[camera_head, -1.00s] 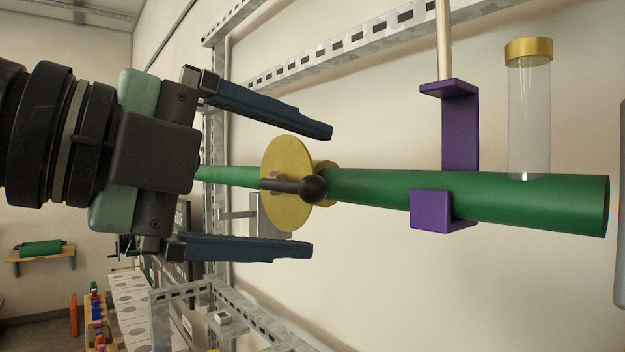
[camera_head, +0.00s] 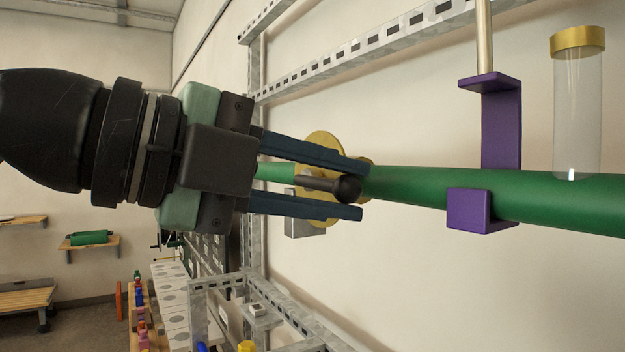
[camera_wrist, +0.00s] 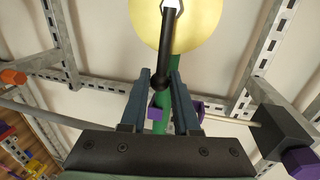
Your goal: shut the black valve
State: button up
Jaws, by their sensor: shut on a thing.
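The black valve's handle (camera_head: 325,184) is a dark lever ending in a round knob, in front of a yellow disc (camera_head: 322,137) on the green pipe. My gripper (camera_head: 362,190) reaches in from the left, its two blue fingers above and below the lever, shut on it near the knob. In the wrist view the lever (camera_wrist: 166,45) runs down from the yellow disc (camera_wrist: 190,22), with its knob between my fingers (camera_wrist: 160,73). The lever lies roughly along the pipe in the head view. The fingers hide part of the disc.
The green pipe (camera_head: 420,190) runs right through a purple bracket (camera_head: 500,125) hung from a rod. A clear tube with a gold cap (camera_head: 578,42) stands above the pipe. Perforated metal rails (camera_head: 350,68) cross the wall behind. Shelves stand at far left.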

grip_shut()
jog(key=shift+f+m+b, duration=0.5)
jog(key=shift+f+b, duration=0.1)
jog(key=shift+b, duration=0.2)
jog(key=shift+w+a+f+m+t+b, duration=0.1)
jog(key=shift+f+m+t+b, duration=0.05)
jog(key=shift+m+t+b, duration=0.2)
jog(key=shift+w+a+f+m+t+y+b, duration=0.1)
jog(key=shift+w+f+m+t+y+b, duration=0.15)
jog(key=shift+f+m+b, duration=0.55)
jog(key=shift+s+r, duration=0.1)
jog(key=shift+r, duration=0.05)
jog(key=shift+m, duration=0.25)
